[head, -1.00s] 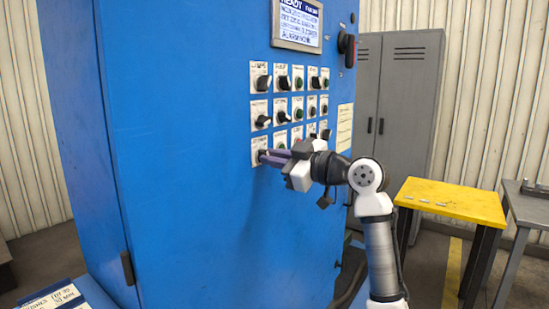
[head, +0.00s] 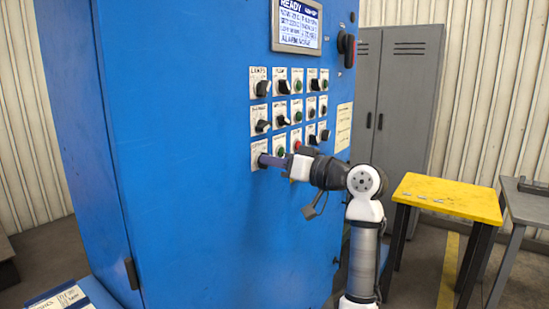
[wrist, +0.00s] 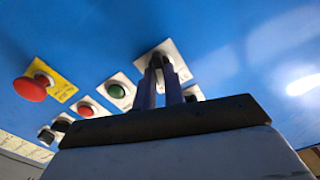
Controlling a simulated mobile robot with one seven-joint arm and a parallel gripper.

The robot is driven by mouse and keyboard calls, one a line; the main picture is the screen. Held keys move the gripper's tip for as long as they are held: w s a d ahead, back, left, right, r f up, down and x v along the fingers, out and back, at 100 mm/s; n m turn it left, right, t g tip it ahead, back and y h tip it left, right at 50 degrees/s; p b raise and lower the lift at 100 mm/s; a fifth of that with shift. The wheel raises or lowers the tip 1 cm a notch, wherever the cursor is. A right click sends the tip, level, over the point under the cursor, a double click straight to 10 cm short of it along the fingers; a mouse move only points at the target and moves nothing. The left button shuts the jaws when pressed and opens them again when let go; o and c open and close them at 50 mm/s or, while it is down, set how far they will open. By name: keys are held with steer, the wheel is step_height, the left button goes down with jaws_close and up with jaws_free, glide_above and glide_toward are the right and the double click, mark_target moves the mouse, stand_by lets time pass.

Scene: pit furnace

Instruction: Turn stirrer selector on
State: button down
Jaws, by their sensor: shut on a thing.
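The stirrer selector (head: 255,154) is the knob on a white plate at the bottom left of the switch rows on the blue cabinet. Its label is too blurred to read surely. My gripper (head: 266,159) is shut on this knob, with its purple fingers reaching in from the right. In the wrist view the fingers (wrist: 160,75) meet the knob in front of its white plate (wrist: 172,49). The fingers hide most of the knob, so I cannot tell its pointer position.
Beside the selector are a green button (wrist: 117,91) and a red button (wrist: 85,111). A red mushroom button (wrist: 32,88) on yellow is farther along. Other knobs sit above. A display (head: 298,25) tops the panel. A yellow table (head: 447,197) and grey locker (head: 400,90) stand right.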

steer(key=shift+r+m+p, duration=0.1)
steer(key=shift+m+p, duration=0.2)
steer(key=shift+m, duration=0.5)
steer(key=c, duration=1.5)
jaws_free()
steer(key=b+v, duration=0.4)
steer(key=v, duration=0.9)
steer(key=shift+s+d, duration=0.25)
steer(key=shift+d, duration=0.1)
